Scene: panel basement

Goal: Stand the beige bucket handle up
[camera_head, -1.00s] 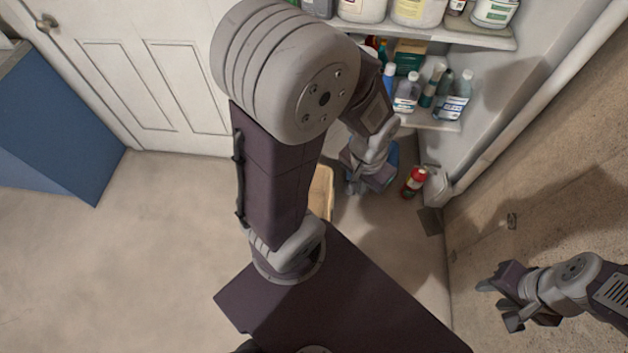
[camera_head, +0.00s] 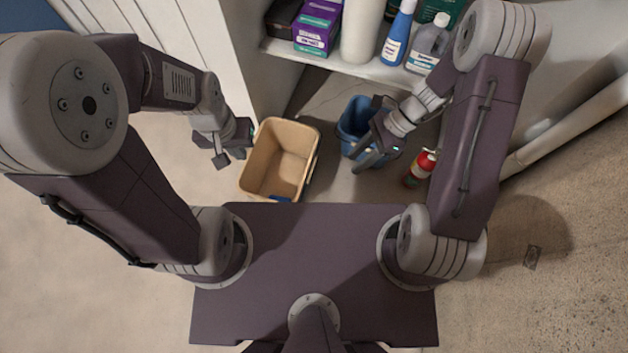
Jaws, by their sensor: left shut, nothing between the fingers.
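The beige bucket (camera_head: 262,168) stands upright on the floor in front of me, open at the top. A thin line along its right side (camera_head: 313,165) looks like its handle, hanging down rather than standing up. My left gripper (camera_head: 230,160) is shut and empty, just left of the bucket's upper left rim; I cannot tell whether it touches. My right gripper (camera_head: 365,155) looks open, with its fingers apart and nothing between them. It is right of the beige bucket, in front of a blue bucket (camera_head: 350,118).
A red bottle (camera_head: 420,167) stands on the floor right of my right gripper. Behind is a shelf (camera_head: 345,66) with bottles and purple boxes (camera_head: 318,28). A white pipe (camera_head: 570,125) runs along the right wall. The floor at left is clear.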

